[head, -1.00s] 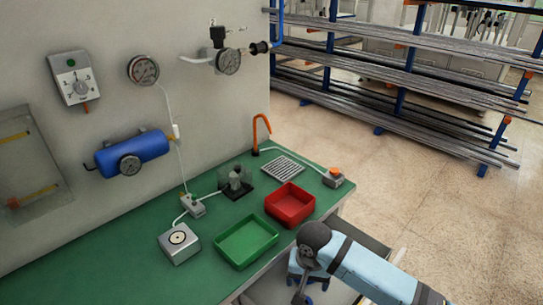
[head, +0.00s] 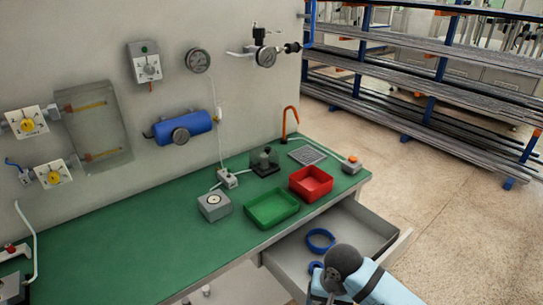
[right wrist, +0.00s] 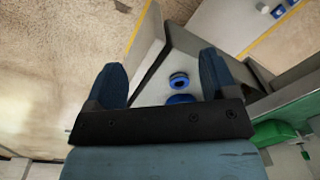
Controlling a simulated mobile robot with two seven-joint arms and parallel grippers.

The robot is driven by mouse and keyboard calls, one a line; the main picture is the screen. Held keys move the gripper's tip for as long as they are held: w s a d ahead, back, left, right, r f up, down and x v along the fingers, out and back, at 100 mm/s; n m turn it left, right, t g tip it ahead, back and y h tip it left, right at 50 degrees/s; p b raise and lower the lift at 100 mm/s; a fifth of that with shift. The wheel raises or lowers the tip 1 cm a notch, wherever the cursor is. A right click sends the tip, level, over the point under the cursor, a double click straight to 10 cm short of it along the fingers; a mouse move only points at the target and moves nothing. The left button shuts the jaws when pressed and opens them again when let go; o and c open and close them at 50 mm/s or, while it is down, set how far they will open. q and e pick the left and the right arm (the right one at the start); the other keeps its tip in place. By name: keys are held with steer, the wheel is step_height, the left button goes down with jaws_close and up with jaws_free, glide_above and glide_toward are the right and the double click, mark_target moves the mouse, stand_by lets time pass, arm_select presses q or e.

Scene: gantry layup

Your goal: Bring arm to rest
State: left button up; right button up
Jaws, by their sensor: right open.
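My right arm comes in at the lower right of the head view, with its dark wrist joint in front of the open drawer (head: 372,232). In the right wrist view, my right gripper (right wrist: 162,80) has its two blue fingers wide apart with nothing held between them. Beyond the fingers, lower down, the drawer shows with two blue rings (right wrist: 179,80) in it. In the head view one blue ring (head: 320,240) lies in the drawer, and the other is partly hidden by my wrist. My left gripper is not in view.
The green bench (head: 150,262) carries a green tray (head: 272,209), a red tray (head: 311,183) and a grey box with a round top (head: 214,205). The drawer juts out from the bench front. Clear floor (head: 450,190) lies to the right, before the rack (head: 440,85).

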steer(key=s+d+r+n+t, duration=0.2)
steer(key=s+d, duration=0.4)
steer(key=s, duration=0.4)
steer(key=s+d+r+n+t, duration=0.1)
steer(key=s+d+r+n, duration=0.1)
steer(key=s+d, duration=0.6)
arm_select(q)
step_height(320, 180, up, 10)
steer(key=p, duration=1)
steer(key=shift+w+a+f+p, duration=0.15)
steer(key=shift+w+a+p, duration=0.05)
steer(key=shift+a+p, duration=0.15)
arm_select(e)
steer(key=w+a+f+n+t+y, duration=0.1)
steer(key=w+a+f+t+y, duration=0.1)
steer(key=a+t, duration=0.5)
steer(key=shift+w+a+f+t, duration=0.3)
steer(key=shift+w+f, duration=0.15)
steer(key=shift+w, duration=0.2)
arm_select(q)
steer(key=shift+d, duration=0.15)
